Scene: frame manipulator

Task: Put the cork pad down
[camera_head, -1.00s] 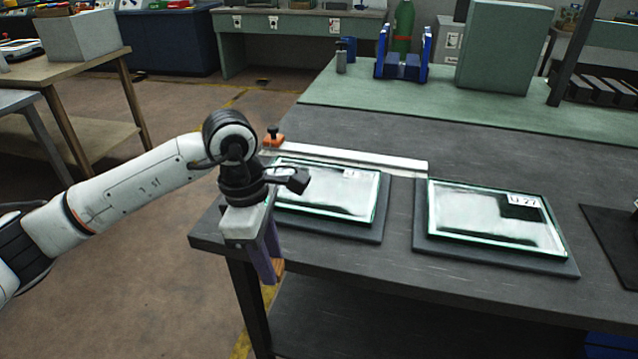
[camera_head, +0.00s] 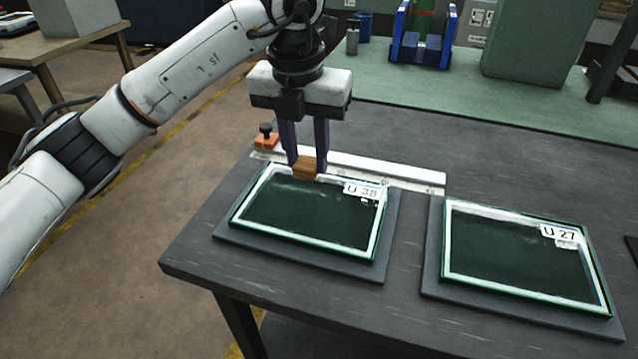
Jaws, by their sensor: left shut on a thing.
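The cork pad (camera_head: 305,168) is a small brown block between the purple fingers of my left gripper (camera_head: 305,160). The gripper points down and is shut on it. The pad shows over the far edge of the left glass panel (camera_head: 308,215), which carries a label "U 38". I cannot tell whether the pad touches the glass. A second glass panel (camera_head: 510,260), labelled "U 27", lies to the right. Each panel lies on a dark grey mat. My right gripper is not in view.
A pale metal strip (camera_head: 400,176) runs along behind the left panel, with an orange block with a black knob (camera_head: 265,137) at its left end. A blue stand (camera_head: 421,45) and a green-grey box (camera_head: 535,42) stand farther back. Bare dark tabletop (camera_head: 412,225) separates the panels.

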